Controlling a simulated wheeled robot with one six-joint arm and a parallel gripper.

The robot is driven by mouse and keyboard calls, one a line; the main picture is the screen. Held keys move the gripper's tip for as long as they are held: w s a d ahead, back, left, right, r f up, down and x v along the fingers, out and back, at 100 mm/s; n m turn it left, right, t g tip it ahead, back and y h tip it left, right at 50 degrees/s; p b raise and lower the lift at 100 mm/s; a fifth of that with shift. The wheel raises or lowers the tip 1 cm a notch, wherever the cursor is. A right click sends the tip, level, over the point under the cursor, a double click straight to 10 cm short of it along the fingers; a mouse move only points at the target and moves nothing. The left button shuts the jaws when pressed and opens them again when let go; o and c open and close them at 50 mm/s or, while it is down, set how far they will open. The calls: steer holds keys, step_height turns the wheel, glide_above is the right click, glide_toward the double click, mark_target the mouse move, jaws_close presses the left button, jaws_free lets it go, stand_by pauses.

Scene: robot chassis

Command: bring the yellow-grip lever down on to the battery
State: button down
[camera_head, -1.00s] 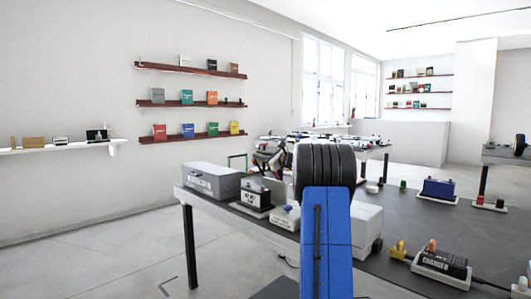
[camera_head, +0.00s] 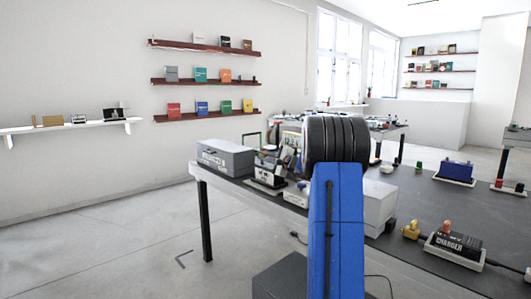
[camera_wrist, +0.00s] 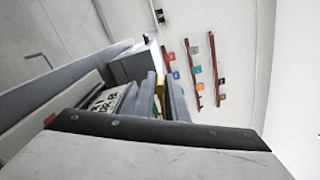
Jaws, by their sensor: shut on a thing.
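The battery (camera_head: 266,174) is a dark block with a white label, standing on a base near the left end of the dark table. In the wrist view its labelled face (camera_wrist: 105,101) shows, turned sideways, left of my fingers. My gripper (camera_wrist: 161,82) is shut on the yellow grip of the lever (camera_wrist: 159,84), with a grey finger on each side. In the head view my gripper is at the battery's right, partly hidden behind my black arm joint. The lever's lower end and whether it touches the battery are hidden.
A grey case (camera_head: 226,157) stands left of the battery. A white box (camera_head: 379,206) stands right of it, behind my arm. A charger (camera_head: 455,246), a yellow part (camera_head: 411,230) and a blue battery (camera_head: 456,171) lie farther right. Open floor lies left of the table.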

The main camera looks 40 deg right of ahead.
steer(key=shift+f, duration=0.4)
steer(key=c, duration=1.8)
jaws_free()
steer(key=shift+o, duration=0.2)
step_height(320, 180, up, 10)
steer(key=shift+f, duration=0.1)
